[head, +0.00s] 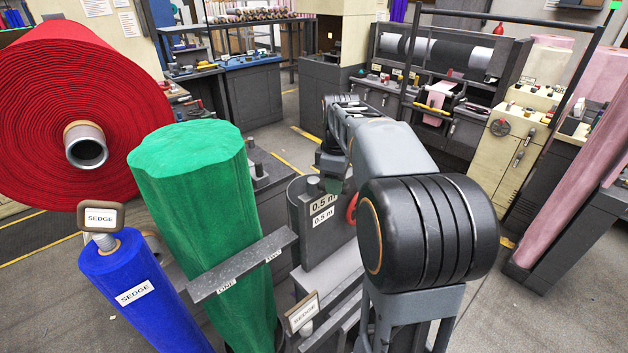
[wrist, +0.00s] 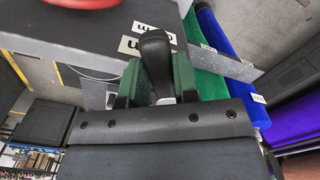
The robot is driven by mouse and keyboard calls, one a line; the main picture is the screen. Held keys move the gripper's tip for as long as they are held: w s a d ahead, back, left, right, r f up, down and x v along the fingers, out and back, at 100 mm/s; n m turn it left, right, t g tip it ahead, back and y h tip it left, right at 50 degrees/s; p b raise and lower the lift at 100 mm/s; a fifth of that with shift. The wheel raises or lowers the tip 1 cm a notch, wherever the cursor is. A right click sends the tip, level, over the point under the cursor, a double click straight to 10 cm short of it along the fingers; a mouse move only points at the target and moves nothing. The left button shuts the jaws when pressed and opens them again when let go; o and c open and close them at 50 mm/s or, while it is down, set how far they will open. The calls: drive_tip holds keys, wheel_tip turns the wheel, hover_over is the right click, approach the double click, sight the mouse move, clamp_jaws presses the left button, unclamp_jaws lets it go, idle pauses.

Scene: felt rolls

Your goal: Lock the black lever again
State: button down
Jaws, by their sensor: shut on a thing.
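The black lever (wrist: 155,52) stands between the two green fingers of my gripper (wrist: 157,78) in the wrist view. The fingers are shut on it, and its rounded black top sticks out past them. Its lower end is hidden by my gripper. In the head view my gripper (head: 333,172) is beside the dark grey housing (head: 325,240) with the 0.5 m labels. My arm hides most of the gripper there, and I cannot make out the lever in that view.
A green felt roll (head: 200,190) stands left of the housing, behind a grey bar (head: 243,265) with labels. A blue roll (head: 145,290) tagged SEDGE and a big red roll (head: 70,100) are farther left. A red ring (head: 352,208) is close to my arm.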

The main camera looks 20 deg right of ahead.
drive_tip(key=a+m, duration=0.1)
drive_tip(key=m, duration=0.1)
drive_tip(key=s+a+m, duration=0.1)
drive_tip(key=m, duration=0.2)
drive_tip(key=shift+s, duration=0.2)
drive_tip(key=shift+a+m, duration=0.1)
drive_tip(key=shift+m, duration=0.2)
idle(0.3)
drive_tip(key=c, duration=0.9)
unclamp_jaws()
wheel_tip(320, 180, up, 14)
drive_tip(key=shift+f+p, duration=0.1)
drive_tip(key=shift+p, duration=0.55)
